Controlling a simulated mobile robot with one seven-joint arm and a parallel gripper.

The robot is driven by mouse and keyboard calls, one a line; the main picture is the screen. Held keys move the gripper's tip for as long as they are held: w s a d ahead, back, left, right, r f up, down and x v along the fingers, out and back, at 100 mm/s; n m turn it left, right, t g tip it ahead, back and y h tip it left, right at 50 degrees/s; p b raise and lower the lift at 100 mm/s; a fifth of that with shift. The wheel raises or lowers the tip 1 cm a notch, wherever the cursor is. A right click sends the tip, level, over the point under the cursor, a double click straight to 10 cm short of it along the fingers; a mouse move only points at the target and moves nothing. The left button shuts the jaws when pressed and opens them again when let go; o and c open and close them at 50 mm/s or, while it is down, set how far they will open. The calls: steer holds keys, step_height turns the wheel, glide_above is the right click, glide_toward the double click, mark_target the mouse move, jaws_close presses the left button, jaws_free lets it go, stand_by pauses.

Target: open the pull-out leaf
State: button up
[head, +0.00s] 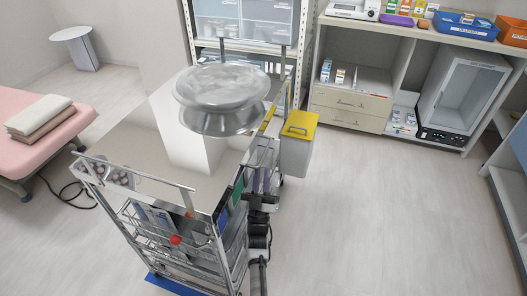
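The steel cart (140,150) stands left of centre, with a flat top, low rails and wire baskets below. I cannot make out a pull-out leaf for certain; the side of the cart facing my arm is seen steeply and partly covered. My gripper (262,198), dark and small, is at the right side of the cart, below the level of its top, close to the purple items in the side holder. Its fingertips are not clear, so I cannot tell whether it is open or touching anything.
A steel basin (222,88) stands raised over the cart's far end. A grey bin with a yellow lid (300,127) hangs at the cart's right side. A pink bed (40,130) is at the left. Open floor (380,215) lies to the right, before shelves (400,35).

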mark_target(263, 158)
steer(key=p+x, duration=0.1)
steer(key=x, duration=0.5)
steer(key=shift+w+r+p, duration=0.2)
steer(key=shift+p, duration=0.1)
jaws_close()
